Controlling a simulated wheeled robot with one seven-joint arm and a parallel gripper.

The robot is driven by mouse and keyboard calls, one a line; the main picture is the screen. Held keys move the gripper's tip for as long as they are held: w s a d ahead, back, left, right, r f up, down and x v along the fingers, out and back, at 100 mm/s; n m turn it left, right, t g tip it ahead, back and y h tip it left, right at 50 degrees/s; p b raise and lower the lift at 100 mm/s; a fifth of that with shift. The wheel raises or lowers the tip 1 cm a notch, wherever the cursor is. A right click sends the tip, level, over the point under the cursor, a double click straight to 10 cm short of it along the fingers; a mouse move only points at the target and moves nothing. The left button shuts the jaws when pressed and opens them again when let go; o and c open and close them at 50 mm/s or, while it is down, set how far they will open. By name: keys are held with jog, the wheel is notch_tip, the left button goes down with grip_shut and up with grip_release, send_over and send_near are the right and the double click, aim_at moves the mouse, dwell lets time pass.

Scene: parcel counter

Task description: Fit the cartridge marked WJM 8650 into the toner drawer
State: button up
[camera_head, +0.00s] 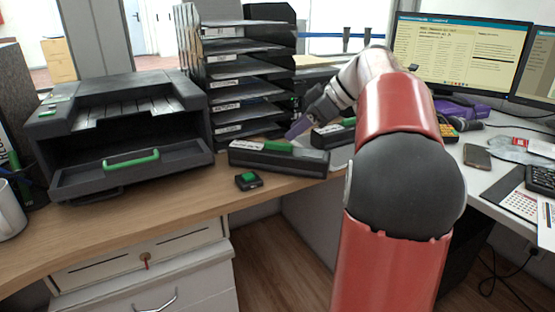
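A dark printer (125,100) stands on the left of the wooden counter. Its front is open, and the toner drawer (185,160) with a green handle (131,160) juts out at the bottom. A black cartridge (305,163) with a green grip and a white label lies on the counter right of the printer. A second similar cartridge (328,136) lies behind it, partly covered by my arm. Neither label is readable here. My gripper (300,127) points down-left with its purple fingertip above the back of the front cartridge. Its finger gap is not clear, nor whether it touches anything.
A small black block with a green top (248,181) lies near the counter's front edge. A stack of black letter trays (232,70) stands behind the cartridges. A mug (10,210) is at far left. Monitors (458,55), a phone (477,156) and a keyboard (541,180) are at right.

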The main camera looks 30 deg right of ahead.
aim_at(279, 143)
jog(key=x, duration=0.5)
jog(key=shift+w+d+f, duration=0.2)
jog(key=shift+d, duration=0.1)
grip_shut()
jog(key=shift+r, duration=0.1)
dwell(0.9)
